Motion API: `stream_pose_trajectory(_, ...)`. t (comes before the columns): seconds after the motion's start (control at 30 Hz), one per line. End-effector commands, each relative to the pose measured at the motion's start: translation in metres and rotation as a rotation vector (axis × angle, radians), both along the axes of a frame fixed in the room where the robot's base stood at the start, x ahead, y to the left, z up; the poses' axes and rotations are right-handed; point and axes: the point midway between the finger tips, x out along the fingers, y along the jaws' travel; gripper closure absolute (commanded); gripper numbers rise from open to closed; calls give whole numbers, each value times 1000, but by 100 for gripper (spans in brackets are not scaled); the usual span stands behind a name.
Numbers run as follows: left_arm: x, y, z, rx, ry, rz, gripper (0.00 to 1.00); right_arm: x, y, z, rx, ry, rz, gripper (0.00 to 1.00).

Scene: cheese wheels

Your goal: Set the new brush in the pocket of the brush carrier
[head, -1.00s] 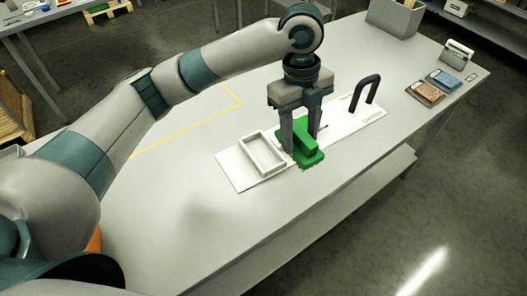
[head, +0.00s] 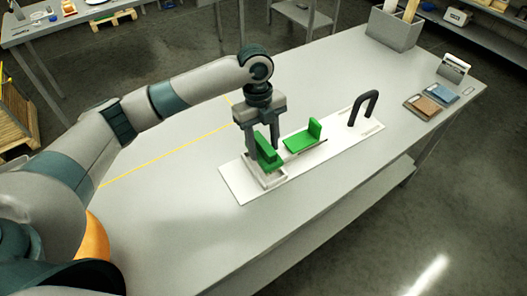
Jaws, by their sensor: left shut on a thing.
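My left gripper (head: 264,160) points down at the left part of a white brush carrier (head: 236,183), shut on a green brush (head: 268,157). The brush is at the raised white rim of the pocket (head: 270,183), over or within it. I cannot tell whether its underside touches the pocket floor. A second green piece, shaped like a brush with an upright part (head: 304,139), lies on the carrier to the right, clear of the gripper. A black handle (head: 363,108) stands at the carrier's right end. My right gripper is not in view.
The carrier lies on a long grey table (head: 180,215). A yellow line (head: 165,158) runs behind it. A brown flat box (head: 421,107) and a blue one (head: 439,93) lie at the right, near a grey bin (head: 395,32). The table's front left is clear.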

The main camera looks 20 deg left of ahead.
Motion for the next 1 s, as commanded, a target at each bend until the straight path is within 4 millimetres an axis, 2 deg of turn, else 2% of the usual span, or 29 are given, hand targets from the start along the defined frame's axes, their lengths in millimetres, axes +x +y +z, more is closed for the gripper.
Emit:
stream_pose_trajectory(0.27, 0, 0, -1, 0, 0, 1, 82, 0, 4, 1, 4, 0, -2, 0)
stream_pose_trajectory(0.67, 0, 0, -38, 1, 0, 2, 82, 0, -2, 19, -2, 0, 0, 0)
stream_pose_trajectory(1.0, 0, 0, -41, 0, -1, 1, 82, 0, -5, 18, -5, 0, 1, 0)
